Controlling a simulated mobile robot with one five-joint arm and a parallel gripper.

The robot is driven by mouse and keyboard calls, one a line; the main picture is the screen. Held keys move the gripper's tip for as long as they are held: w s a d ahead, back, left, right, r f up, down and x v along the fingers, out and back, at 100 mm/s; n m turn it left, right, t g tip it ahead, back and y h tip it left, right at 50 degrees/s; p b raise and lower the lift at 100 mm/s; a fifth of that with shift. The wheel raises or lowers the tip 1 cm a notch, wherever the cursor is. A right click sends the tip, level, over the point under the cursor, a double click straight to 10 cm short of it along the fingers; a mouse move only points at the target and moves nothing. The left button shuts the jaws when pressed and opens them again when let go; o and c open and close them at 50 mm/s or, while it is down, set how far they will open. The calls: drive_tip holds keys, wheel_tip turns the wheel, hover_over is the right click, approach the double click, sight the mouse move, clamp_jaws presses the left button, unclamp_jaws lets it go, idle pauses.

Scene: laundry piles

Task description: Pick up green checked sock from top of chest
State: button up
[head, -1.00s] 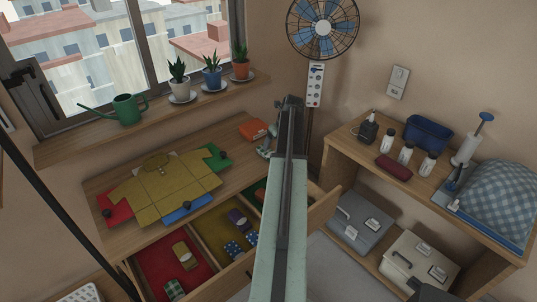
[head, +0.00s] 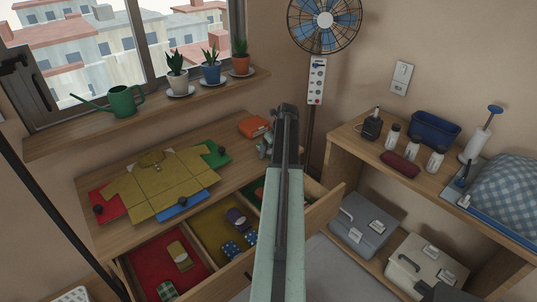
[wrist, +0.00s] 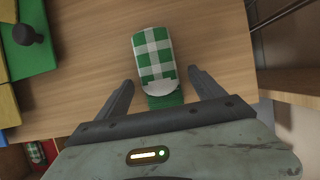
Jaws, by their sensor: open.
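The green checked sock (wrist: 154,55) lies folded on the wooden chest top (wrist: 90,75) in the wrist view, with a pale grey band at its near end and a plain green part below it. My gripper (wrist: 160,80) is open, with one finger on each side of the sock's near end.
The open drawer below has a red compartment (head: 146,262) with another green checked piece (head: 167,291). A shelf (head: 345,150) stands right.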

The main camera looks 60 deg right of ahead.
drive_tip(key=c, duration=1.4)
drive_tip(key=shift+r, duration=0.1)
drive_tip(key=shift+r+p, duration=0.45)
drive_tip(key=shift+p, duration=0.05)
wheel_tip(320, 180, up, 3)
drive_tip(key=p, duration=0.3)
drive_tip(key=shift+r, duration=0.1)
drive_tip(key=s+a, duration=0.2)
drive_tip(key=a, duration=0.2)
drive_tip(key=s+a, duration=0.3)
drive_tip(key=a, duration=0.2)
drive_tip(key=s+a+p, duration=0.1)
drive_tip(key=s+a, duration=0.2)
drive_tip(key=a, duration=0.1)
drive_tip(key=shift+s+a+r, duration=0.2)
drive_tip(key=shift+a+r, duration=0.2)
